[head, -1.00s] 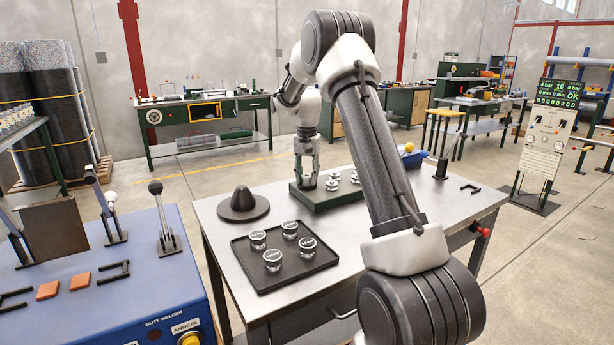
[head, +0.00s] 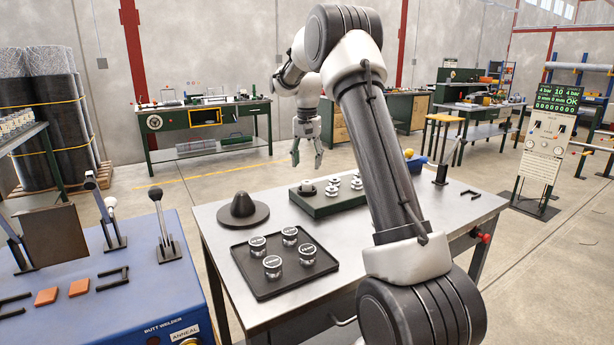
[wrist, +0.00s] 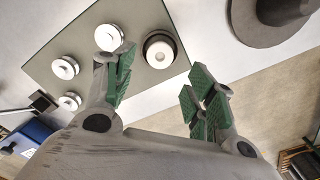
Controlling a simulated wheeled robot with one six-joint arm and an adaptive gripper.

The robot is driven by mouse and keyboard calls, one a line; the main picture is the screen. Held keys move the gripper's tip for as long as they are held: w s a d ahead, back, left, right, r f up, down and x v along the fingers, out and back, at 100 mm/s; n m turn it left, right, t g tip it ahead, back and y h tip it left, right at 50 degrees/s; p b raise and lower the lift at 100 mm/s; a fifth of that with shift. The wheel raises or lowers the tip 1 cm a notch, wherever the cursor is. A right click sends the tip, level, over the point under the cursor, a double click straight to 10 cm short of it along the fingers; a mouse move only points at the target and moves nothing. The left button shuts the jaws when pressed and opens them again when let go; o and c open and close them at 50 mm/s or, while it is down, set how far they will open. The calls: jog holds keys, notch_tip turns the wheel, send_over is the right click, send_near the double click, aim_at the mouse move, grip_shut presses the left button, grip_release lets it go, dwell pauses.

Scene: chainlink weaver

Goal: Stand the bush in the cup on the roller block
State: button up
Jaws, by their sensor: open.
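The green roller block (head: 330,205) sits on the far part of the steel table. On its left end a dark cup (head: 307,191) has a pale ring-shaped bush in it. The wrist view shows this bush (wrist: 160,51) from above, its white ring inside the dark round cup (wrist: 148,40). It looks upright, but how deep it sits I cannot tell. Several white rollers (head: 356,182) stand on the rest of the block. My gripper (head: 307,160) is open and empty, above the block and clear of the cup. Its green-padded fingers (wrist: 160,88) are spread apart in the wrist view.
A black tray (head: 270,288) with several silver round pieces with labelled tops lies on the table's near part. A dark cone on a round base (head: 242,211) stands left of the block. A blue butt welder bench (head: 90,300) is at the left. Air above the block is free.

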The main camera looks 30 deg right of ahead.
jog(key=s+a+r+n, duration=0.1)
jog(key=s+a+r, duration=0.1)
jog(key=s+r, duration=0.5)
jog(key=s+a+r+n+t, duration=0.1)
jog(key=s+a+r+n, duration=0.15)
jog(key=s, duration=0.35)
jog(key=s+a+r+n+t, duration=0.1)
jog(key=s+a+r, duration=0.1)
jog(key=s+r, duration=0.3)
jog(key=s+a+f+n+t, duration=0.1)
jog(key=s+f, duration=0.3)
jog(key=s, duration=0.7)
jog(key=s+a+f+n+t, duration=0.1)
jog(key=s+a+f+n, duration=0.1)
jog(key=s, duration=0.9)
notch_tip(320, 180, down, 2)
jog(key=shift+s+a+f+n, duration=0.1)
jog(key=shift+s+a+n, duration=0.15)
jog(key=shift+n, duration=0.3)
jog(key=shift+d, duration=0.1)
